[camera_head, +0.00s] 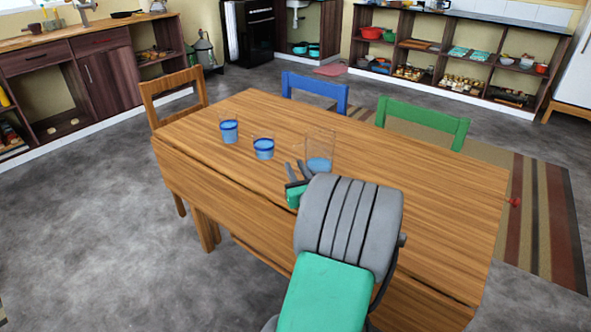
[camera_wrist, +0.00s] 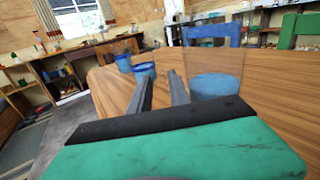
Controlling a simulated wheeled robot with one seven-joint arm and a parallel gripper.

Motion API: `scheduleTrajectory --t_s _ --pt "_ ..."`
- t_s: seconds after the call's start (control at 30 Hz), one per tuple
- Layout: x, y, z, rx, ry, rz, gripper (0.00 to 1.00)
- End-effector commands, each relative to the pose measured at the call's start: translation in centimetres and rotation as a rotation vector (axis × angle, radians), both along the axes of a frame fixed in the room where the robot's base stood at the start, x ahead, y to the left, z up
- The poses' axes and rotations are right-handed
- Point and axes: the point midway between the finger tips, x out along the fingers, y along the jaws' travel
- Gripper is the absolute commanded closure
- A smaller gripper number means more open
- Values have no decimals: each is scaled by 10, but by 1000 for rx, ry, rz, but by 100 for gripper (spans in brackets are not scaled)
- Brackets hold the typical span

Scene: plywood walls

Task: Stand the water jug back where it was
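The water jug (camera_head: 320,150) is a clear, straight-sided vessel with blue water in its lower part. It looks upright on the wooden table (camera_head: 420,190), and part of its base is hidden behind my arm. In the wrist view the jug (camera_wrist: 214,84) is just right of my right finger; I cannot tell whether they touch. My gripper (camera_head: 296,171) is low over the table, its two grey fingers apart with nothing between them. The fingers also show in the wrist view (camera_wrist: 160,78), pointing toward the far side of the table.
Two clear cups of blue water, a left cup (camera_head: 229,131) and a nearer cup (camera_head: 263,148), stand left of the jug. A wooden chair (camera_head: 176,92), a blue chair (camera_head: 315,88) and a green chair (camera_head: 423,120) surround the table. The table's right half is clear.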

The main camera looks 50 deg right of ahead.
Motion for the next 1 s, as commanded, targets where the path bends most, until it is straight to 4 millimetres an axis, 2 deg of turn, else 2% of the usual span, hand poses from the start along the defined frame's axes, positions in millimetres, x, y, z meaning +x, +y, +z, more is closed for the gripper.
scheduleTrajectory --t_s 0.17,0.47,0.57,0.83,1.0 --pt "0 0 0 0 0 0 62" --pt "-1 0 5 0 1 -1 62" --pt "-16 7 3 2 1 -4 62" --pt "-77 41 3 2 1 -9 62" --pt "-100 56 2 3 1 -4 62"
